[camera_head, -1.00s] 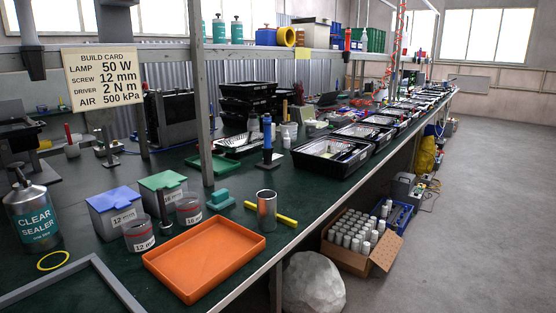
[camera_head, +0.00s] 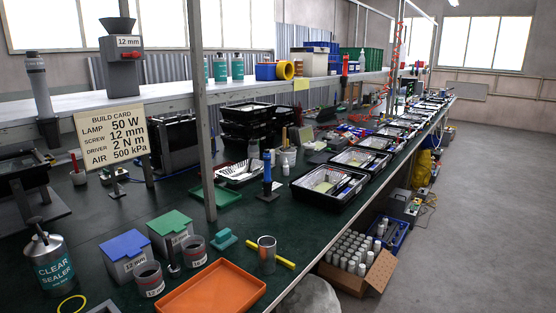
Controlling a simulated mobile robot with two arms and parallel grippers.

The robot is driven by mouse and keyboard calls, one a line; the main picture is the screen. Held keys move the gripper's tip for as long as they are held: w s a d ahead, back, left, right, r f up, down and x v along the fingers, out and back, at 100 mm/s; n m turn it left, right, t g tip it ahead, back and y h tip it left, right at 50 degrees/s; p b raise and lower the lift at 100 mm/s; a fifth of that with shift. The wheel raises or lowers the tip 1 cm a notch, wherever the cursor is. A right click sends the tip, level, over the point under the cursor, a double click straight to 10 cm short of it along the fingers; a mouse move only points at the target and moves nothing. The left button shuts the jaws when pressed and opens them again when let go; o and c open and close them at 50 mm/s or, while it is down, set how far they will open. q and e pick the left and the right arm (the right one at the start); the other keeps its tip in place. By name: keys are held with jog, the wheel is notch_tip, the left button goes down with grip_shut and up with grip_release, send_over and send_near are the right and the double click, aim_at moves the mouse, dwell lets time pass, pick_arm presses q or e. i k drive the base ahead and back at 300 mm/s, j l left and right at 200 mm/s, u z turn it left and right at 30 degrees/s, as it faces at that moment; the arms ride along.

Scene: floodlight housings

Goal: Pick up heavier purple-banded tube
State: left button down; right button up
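I cannot make out any purple-banded tube in this view. A tall grey tube-like device (camera_head: 38,85) stands at the left by the shelf. Several pale cylinders (camera_head: 352,254) stand in a cardboard box on the floor, too small to show bands. Neither of my grippers is in view.
An orange tray (camera_head: 213,289), blue-lidded bin (camera_head: 124,254), green-lidded bin (camera_head: 170,232) and sealer can (camera_head: 48,262) crowd the near bench. A shelf post (camera_head: 200,120) rises behind them. A hopper (camera_head: 121,60) stands on the shelf. The floor (camera_head: 490,220) at right is clear.

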aim_at(380, 229)
jog(key=i+l+z, duration=0.1)
jog(key=i+l, duration=0.55)
jog(key=l, duration=0.3)
jog(key=i+l, duration=0.75)
jog(key=l, duration=0.15)
jog(key=i+l+z, duration=0.15)
jog(key=i+l, duration=0.55)
jog(key=l, duration=0.2)
jog(key=i+l+u, duration=0.2)
jog(key=u, duration=0.2)
jog(key=i+l+u, duration=0.2)
jog(key=u, duration=0.2)
jog(key=i+l+u, duration=0.1)
jog(key=l+u, duration=0.65)
jog(key=i+l, duration=0.05)
